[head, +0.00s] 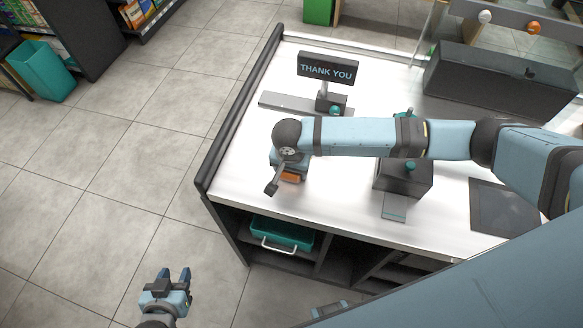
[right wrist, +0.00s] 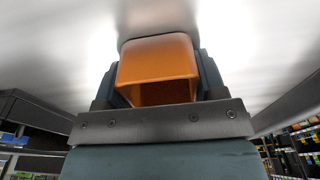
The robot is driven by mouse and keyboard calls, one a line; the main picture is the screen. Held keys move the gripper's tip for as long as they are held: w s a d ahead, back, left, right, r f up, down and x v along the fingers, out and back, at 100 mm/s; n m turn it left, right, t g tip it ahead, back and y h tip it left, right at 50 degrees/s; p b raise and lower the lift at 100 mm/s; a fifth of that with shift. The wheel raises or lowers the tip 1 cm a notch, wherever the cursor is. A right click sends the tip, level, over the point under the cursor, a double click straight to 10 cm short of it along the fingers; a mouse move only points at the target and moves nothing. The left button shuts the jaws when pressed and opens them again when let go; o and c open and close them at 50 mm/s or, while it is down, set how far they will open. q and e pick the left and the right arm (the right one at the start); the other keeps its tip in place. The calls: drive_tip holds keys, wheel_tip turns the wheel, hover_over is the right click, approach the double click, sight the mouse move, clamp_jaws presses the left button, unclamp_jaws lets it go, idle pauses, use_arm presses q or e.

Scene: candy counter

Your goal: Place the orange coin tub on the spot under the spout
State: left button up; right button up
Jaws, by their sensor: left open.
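The orange coin tub (head: 291,178) is at the front left of the white counter, partly hidden by my right gripper (head: 284,180). In the right wrist view the tub (right wrist: 158,62) sits between the two fingers of the right gripper (right wrist: 157,85), which touch its sides. Its open hollow faces the camera. I cannot tell whether the tub touches the counter. A dark box with a teal knob (head: 405,179) and a small grey plate (head: 394,207) stands right of the tub; I cannot make out a spout. My left gripper (head: 174,276) is open and empty, over the floor left of the counter.
A "THANK YOU" sign (head: 327,70) stands on the white counter (head: 245,160) behind the tub. A long dark box (head: 490,85) is at the back right, and a dark flat pad (head: 503,207) at the right. A teal basket (head: 282,232) sits on the shelf below.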

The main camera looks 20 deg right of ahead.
drive_tip(key=c, duration=0.4)
drive_tip(key=shift+r, duration=0.1)
wheel_tip(320, 180, up, 20)
drive_tip(key=b, duration=0.1)
drive_tip(key=d+n, duration=0.2)
drive_tip(key=d, duration=0.1)
drive_tip(key=s+d+f+n, duration=0.1)
drive_tip(key=d+n, duration=0.1)
drive_tip(key=d, duration=0.1)
drive_tip(key=d+f+n, duration=0.1)
drive_tip(key=d+n, duration=0.1)
drive_tip(key=d, duration=0.1)
drive_tip(key=shift+s+d+f+n+y+p, duration=0.1)
drive_tip(key=shift+s+d+n+y+p, duration=0.1)
drive_tip(key=shift+d+n+y+p, duration=0.15)
